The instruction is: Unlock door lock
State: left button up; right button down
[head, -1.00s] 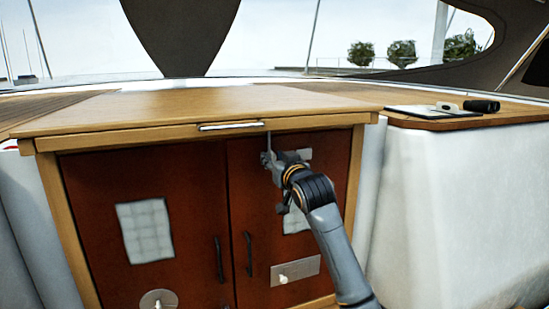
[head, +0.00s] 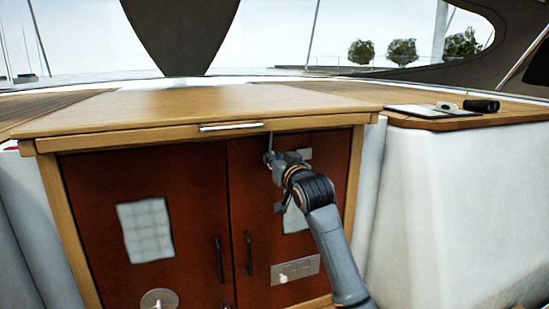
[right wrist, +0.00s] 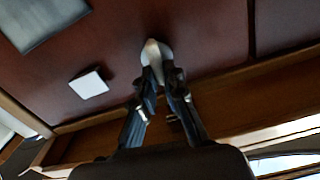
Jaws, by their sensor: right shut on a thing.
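The cabinet has two dark red doors, the left door (head: 90,200) and the right door (head: 240,185), both closed. My right gripper (head: 272,160) is at the upper left part of the right door, below the wooden top. In the right wrist view my right gripper (right wrist: 162,72) is shut on a pale rounded metal piece, which I take as the door lock (right wrist: 153,52). A small pale plate (right wrist: 88,84) is on the door beside it. In the head view the gripper and wrist mostly hide the lock. My left gripper is not in view.
Dark vertical handles (head: 219,258) flank the door gap. A metal plate (head: 310,265) is low on the right door, and a round disc (head: 152,297) low on the left. A silver bar (head: 230,127) is on the wooden top's front edge. Binoculars (head: 482,105) lie right.

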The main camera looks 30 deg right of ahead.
jog(key=shift+s+d+f+m+p, duration=0.1)
jog(key=shift+d+f+m+p, duration=0.1)
jog(key=shift+m+p, duration=2.2)
jog(key=shift+d+f+m+p, duration=0.2)
jog(key=shift+m+p, duration=1.35)
jog(key=shift+m, duration=1.65)
jog(key=shift+s+d+f+m+p, duration=0.1)
jog(key=shift+d+f+m+p, duration=0.1)
jog(key=shift+m+p, duration=2.2)
jog(key=shift+m+b, duration=0.35)
jog(key=shift+m, duration=0.25)
jog(key=c, duration=1.4)
grip_release()
jog(key=shift+f, duration=0.1)
